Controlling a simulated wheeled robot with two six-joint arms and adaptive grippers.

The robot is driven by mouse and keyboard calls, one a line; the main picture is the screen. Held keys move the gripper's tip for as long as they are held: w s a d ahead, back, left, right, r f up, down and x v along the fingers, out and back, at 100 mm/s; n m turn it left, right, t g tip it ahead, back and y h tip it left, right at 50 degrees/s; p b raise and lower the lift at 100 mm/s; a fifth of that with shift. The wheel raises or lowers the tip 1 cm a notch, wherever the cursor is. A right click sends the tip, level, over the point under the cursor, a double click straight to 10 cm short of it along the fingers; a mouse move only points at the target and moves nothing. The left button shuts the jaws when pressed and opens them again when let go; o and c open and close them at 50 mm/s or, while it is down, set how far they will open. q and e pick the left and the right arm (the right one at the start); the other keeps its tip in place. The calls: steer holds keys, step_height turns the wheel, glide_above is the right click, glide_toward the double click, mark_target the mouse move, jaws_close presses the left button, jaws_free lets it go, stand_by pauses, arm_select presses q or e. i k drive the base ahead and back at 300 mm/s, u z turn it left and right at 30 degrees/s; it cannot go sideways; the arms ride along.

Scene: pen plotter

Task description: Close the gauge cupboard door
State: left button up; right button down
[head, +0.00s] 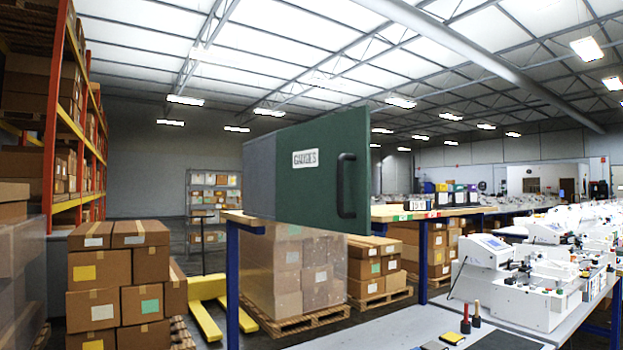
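The gauge cupboard (260,182) is a grey box standing on a wooden-topped bench with blue legs, near the middle of the head view. Its green door (312,195) carries a white label reading "GAUGES" and a black bar handle (346,185) near its right edge. The door's outer face is towards me. It looks swung out, with its right edge nearer me and its lower corner overlapping the bench front. The inside of the cupboard is hidden behind the door, so the exact opening angle cannot be told. Neither of my grippers is in view.
The bench top (440,211) runs right behind the door, with small boxes on it. A grey table (400,330) in front holds white machines (520,280) at right and small tools. Stacked cartons (125,280) and a yellow pallet truck (207,305) stand at left.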

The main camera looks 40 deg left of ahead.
mark_target(323, 165)
steer(key=u, duration=1.1)
steer(key=i, duration=0.2)
